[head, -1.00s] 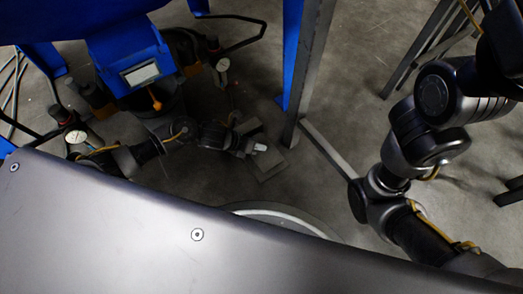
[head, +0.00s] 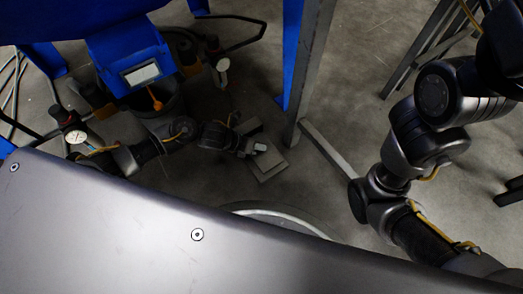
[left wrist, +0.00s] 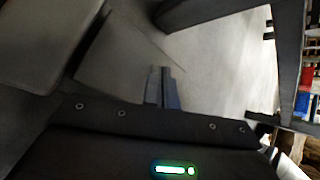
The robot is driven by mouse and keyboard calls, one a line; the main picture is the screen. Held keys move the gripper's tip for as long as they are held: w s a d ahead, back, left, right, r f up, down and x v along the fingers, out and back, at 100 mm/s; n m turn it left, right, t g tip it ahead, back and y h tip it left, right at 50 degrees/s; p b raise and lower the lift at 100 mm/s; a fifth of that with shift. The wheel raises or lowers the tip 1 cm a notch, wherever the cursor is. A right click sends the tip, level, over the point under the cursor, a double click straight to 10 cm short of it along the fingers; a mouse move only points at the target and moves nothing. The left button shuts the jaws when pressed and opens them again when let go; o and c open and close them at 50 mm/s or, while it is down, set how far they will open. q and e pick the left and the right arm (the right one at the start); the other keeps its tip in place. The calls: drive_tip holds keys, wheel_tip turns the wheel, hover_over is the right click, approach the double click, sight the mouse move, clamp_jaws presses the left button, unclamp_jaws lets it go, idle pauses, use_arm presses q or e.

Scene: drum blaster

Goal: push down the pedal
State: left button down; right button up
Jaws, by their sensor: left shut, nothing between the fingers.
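The pedal (head: 270,167) is a grey plate with a raised block on the floor, near the middle of the head view. Its plate (left wrist: 115,60) and a thicker grey part fill the upper left of the left wrist view. My left gripper (head: 259,147) is shut and empty, low over the pedal's near-block end in the head view. In the left wrist view its closed fingers (left wrist: 163,88) point at the plate's right edge. I cannot tell whether they touch it. My right gripper is out of view; only my right arm shows.
A blue machine with a drum and gauges (head: 140,75) stands at the upper left. A steel post (head: 308,75) with a floor rail rises just right of the pedal. Dark stand legs (head: 425,50) are at the upper right. Bare floor lies between.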

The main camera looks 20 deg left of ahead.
sight(262, 152)
use_arm(q)
drive_tip(key=shift+f, duration=0.1)
drive_tip(key=shift+f+b, duration=0.35)
drive_tip(key=shift+s+f+b, duration=0.1)
drive_tip(key=shift+f+b, duration=0.8)
drive_tip(key=shift+f, duration=0.2)
idle(1.2)
drive_tip(key=shift+r, duration=0.1)
drive_tip(key=shift+r+p, duration=0.95)
drive_tip(key=shift+p, duration=0.1)
drive_tip(key=shift+r, duration=0.3)
drive_tip(key=shift+r, duration=0.1)
wheel_tip(262, 152, up, 5)
drive_tip(key=p, duration=0.4)
drive_tip(key=shift+p, duration=0.4)
